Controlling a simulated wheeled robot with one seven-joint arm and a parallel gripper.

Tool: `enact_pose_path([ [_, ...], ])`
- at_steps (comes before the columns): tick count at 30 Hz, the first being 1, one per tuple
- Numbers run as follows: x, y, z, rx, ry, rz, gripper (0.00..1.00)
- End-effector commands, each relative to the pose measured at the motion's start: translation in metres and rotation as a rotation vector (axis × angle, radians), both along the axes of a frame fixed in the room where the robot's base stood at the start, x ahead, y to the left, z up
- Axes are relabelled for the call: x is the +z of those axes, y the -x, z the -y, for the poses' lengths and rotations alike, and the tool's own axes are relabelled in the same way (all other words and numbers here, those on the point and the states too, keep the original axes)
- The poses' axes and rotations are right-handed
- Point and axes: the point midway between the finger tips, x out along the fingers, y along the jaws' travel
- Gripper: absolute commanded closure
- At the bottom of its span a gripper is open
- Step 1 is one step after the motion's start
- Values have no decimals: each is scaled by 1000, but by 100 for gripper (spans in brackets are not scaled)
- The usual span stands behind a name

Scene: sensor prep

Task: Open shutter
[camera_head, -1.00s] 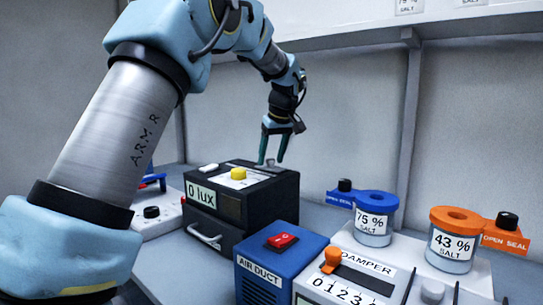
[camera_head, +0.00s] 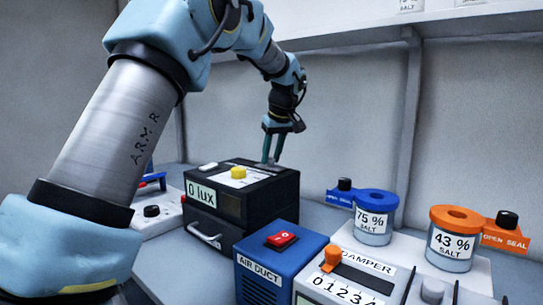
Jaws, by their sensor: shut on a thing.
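A black box (camera_head: 262,209) with a "0 lux" label (camera_head: 201,194) stands left of centre on the bench. Its top carries a yellow knob (camera_head: 238,172), a white button (camera_head: 208,166) and a pale label plate. My gripper (camera_head: 270,163) points down at the back right of the box's top. Its fingers are close together, shut on a small part there, which I take to be the shutter handle; the fingers mostly hide it. How far the shutter stands open cannot be told.
A blue air duct box (camera_head: 262,262) with a red switch (camera_head: 281,240) and a damper panel (camera_head: 368,266) with an orange knob (camera_head: 331,257) stand in front. Blue-lidded (camera_head: 374,220) and orange-lidded (camera_head: 453,240) salt jars stand right. A white device (camera_head: 158,222) is at left.

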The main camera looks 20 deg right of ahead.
Motion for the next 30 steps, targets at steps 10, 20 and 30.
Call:
enact_pose_path([
  [10,0,0,0,0,-1,0,100],
  [20,0,0,-1,1,-1,0,100],
  [30,2,-9,-5,3,-1,0,100],
])
